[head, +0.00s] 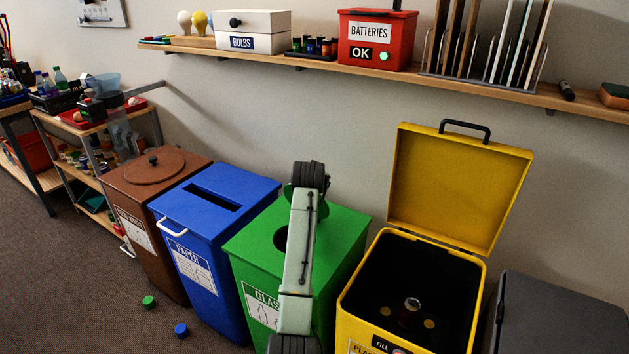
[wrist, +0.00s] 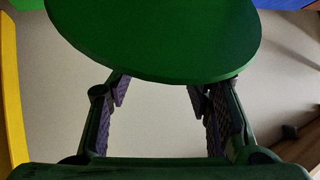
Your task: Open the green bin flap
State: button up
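The green bin (head: 345,240) stands between the blue and yellow bins, with a dark round hole in its top partly behind my arm. Its round green flap (head: 322,209) shows at the edges of my arm and looks raised off the hole; its exact tilt is hidden. In the wrist view the flap (wrist: 160,35) fills the top middle as a broad green disc. My gripper (wrist: 160,88) is open, its two fingers apart with nothing between them, close by the flap's lower edge. I cannot tell whether they touch it. In the head view my arm hides the gripper.
The blue bin (head: 215,205) is close on the left, the brown bin (head: 155,185) beyond it. The yellow bin (head: 480,300) has its lid up on the right. A shelf (head: 480,88) runs along the wall above. Green and blue caps lie on the floor.

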jog(key=shift+a+r, duration=0.1)
jog(key=shift+a, duration=0.05)
jog(key=shift+s+r, duration=0.1)
jog(key=shift+r, duration=0.1)
jog(key=v, duration=1.1)
jog(key=shift+s, duration=0.3)
